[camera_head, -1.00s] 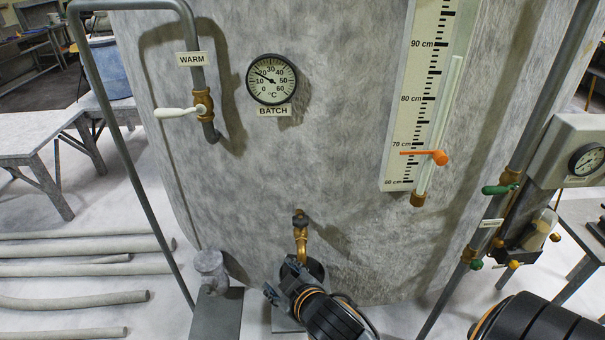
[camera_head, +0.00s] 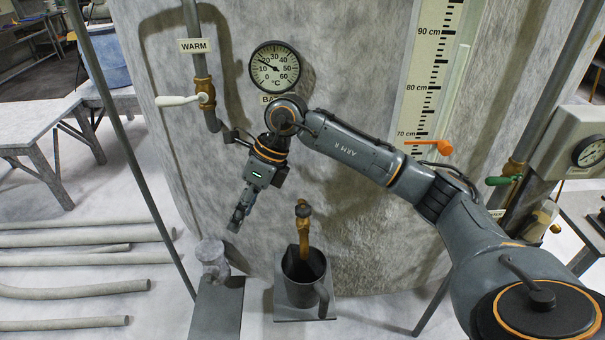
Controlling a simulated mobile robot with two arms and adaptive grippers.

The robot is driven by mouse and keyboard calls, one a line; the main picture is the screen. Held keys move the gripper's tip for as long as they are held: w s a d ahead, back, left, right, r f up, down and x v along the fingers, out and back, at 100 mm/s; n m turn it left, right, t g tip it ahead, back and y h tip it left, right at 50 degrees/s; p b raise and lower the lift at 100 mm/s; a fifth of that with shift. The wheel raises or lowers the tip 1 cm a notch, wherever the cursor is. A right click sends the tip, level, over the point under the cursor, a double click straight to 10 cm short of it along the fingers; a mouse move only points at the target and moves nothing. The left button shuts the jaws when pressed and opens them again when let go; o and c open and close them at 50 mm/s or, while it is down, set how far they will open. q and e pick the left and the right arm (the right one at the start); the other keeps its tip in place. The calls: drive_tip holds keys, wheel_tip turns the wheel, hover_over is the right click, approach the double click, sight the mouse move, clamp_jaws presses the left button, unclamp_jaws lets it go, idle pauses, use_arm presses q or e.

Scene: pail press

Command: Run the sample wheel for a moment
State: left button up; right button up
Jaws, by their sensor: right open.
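A brass tap (camera_head: 304,232) with a dark wheel-like handle (camera_head: 303,208) on top comes out low on the big grey tank (camera_head: 370,220). A dark pail (camera_head: 303,290) with a side handle stands upright on a plate below its spout. My right gripper (camera_head: 236,221) is open and empty, pointing down, left of the tap and apart from it. Its arm crosses in front of the tank and hides part of the BATCH label. My left gripper is not in view.
A white lever (camera_head: 178,101) sits on the WARM pipe at the left. A dial gauge (camera_head: 274,67) and a level scale (camera_head: 428,75) with an orange pointer (camera_head: 430,146) are on the tank. Pipes (camera_head: 80,257) lie on the floor at left.

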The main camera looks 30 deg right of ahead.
sight(303, 206)
drive_tip(key=d+r+h, duration=0.1)
drive_tip(key=d, duration=0.3)
drive_tip(key=d+r+m+h, duration=0.1)
drive_tip(key=d+h, duration=0.1)
drive_tip(key=d, duration=0.3)
drive_tip(key=d+r+h, duration=0.1)
drive_tip(key=d+h, duration=0.1)
drive_tip(key=d, duration=0.3)
drive_tip(key=shift+s+m+g, duration=0.15)
drive_tip(key=shift+m+g, duration=0.15)
drive_tip(key=shift+g, duration=0.1)
drive_tip(key=shift+d+h, duration=0.25)
drive_tip(key=shift+h, duration=0.05)
wheel_tip(303, 206, down, 9)
drive_tip(key=b, duration=0.6)
drive_tip(key=shift+a, duration=0.1)
drive_tip(key=shift+c, duration=0.2)
drive_tip(key=shift+r, duration=0.2)
drive_tip(key=c, duration=0.4)
drive_tip(key=shift+c, duration=1.1)
